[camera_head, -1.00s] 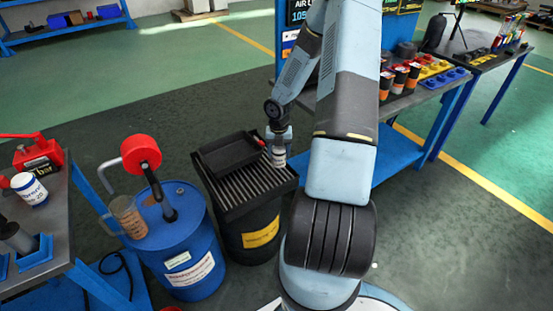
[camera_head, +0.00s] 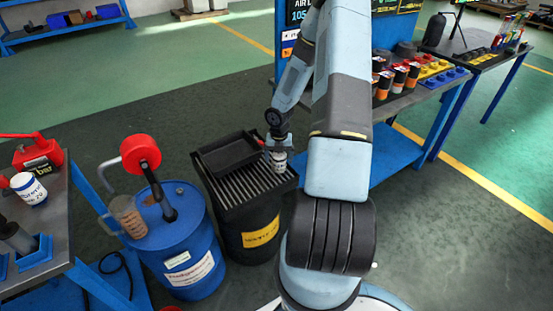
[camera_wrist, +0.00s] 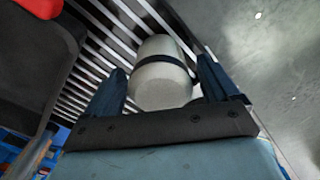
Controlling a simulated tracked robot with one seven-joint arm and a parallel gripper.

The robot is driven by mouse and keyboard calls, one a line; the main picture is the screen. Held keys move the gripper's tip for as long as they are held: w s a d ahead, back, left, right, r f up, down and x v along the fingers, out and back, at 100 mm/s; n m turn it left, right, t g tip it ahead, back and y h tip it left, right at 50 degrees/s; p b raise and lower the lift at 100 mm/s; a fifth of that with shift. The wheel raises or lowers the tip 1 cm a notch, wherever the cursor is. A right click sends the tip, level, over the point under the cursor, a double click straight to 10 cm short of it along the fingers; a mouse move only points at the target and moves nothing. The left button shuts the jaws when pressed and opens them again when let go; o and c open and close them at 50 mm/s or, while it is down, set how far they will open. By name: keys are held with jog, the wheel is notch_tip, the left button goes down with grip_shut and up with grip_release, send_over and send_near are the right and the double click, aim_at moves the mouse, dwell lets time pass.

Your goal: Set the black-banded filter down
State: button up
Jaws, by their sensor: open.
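The black-banded filter (camera_head: 279,163) is a small pale cylinder with a dark band. It stands on the slatted grate (camera_head: 233,193) of the black drain bin, near the grate's right side. In the wrist view the filter (camera_wrist: 160,78) sits between the fingers, with its dark band near the far end. My gripper (camera_head: 279,150) is just above and around the filter's upper part. In the wrist view my gripper (camera_wrist: 160,90) is open, with a finger on each side of the filter and gaps showing beside it.
A black tray (camera_head: 231,153) lies on the back of the grate, left of the filter. A blue drum (camera_head: 178,235) with a red-topped pump stands to the left. A blue bench (camera_head: 420,95) with several filters is on the right. A side table (camera_head: 45,245) is at far left.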

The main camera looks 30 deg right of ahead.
jog(key=shift+r, duration=0.1)
jog(key=s+a+r+m+h, duration=0.15)
jog(key=r+m, duration=0.25)
jog(key=r, duration=0.9)
jog(key=s+a+r+m+h, duration=0.1)
jog(key=s+a+r+m, duration=0.2)
jog(key=r, duration=1.1)
jog(key=s+a+r+m+t+y, duration=0.1)
jog(key=s+a+r+m+t, duration=0.1)
jog(key=s+a+r+m, duration=0.6)
jog(key=s+a+r+m+t+y, duration=0.1)
jog(key=s+a+r+m+t, duration=0.2)
jog(key=s+a+r+m, duration=0.5)
jog(key=s+r+m, duration=0.5)
jog(key=m, duration=0.1)
jog(key=shift+r+m+t, duration=0.3)
jog(key=shift+s+y, duration=0.1)
jog(key=shift+y, duration=0.15)
